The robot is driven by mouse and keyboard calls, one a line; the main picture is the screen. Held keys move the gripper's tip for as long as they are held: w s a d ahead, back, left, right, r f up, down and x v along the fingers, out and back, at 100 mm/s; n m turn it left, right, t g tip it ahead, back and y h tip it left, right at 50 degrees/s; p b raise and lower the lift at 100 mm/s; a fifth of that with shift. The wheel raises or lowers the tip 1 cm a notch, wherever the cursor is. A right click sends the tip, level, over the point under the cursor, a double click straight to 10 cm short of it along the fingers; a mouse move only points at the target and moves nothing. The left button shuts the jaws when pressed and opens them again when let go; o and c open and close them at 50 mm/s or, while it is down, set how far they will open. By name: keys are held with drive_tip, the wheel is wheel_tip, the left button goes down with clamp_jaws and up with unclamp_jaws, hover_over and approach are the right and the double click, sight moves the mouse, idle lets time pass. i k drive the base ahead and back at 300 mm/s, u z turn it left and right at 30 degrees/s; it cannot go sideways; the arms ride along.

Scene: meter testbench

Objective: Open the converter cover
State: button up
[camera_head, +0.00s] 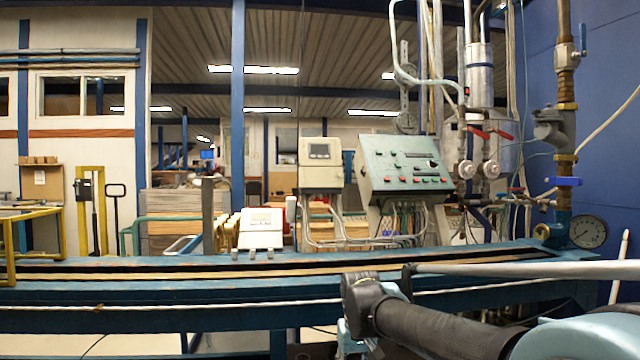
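Two light meter-like boxes show, and I cannot tell for certain which is the converter. One is a cream box (320,165) with a small grey display, mounted behind the bench at the middle, left of the control panel. Its front looks shut. My arm crosses the lower right, with a dark joint in front of the bench's near side. My gripper is not visible, and nothing of mine touches either box.
The long blue bench (180,318) spans the view in front of me. A sloped grey control panel (403,165) with buttons stands right of the cream box. Pipes, valves with red handles and a round gauge (587,231) fill the right. Yellow rails (30,212) stand left.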

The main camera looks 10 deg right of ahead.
sight(309, 177)
drive_tip(key=u, duration=0.7)
drive_tip(key=k, duration=0.85)
drive_tip(key=z, duration=0.75)
drive_tip(key=i, duration=0.95)
drive_tip(key=u, duration=0.05)
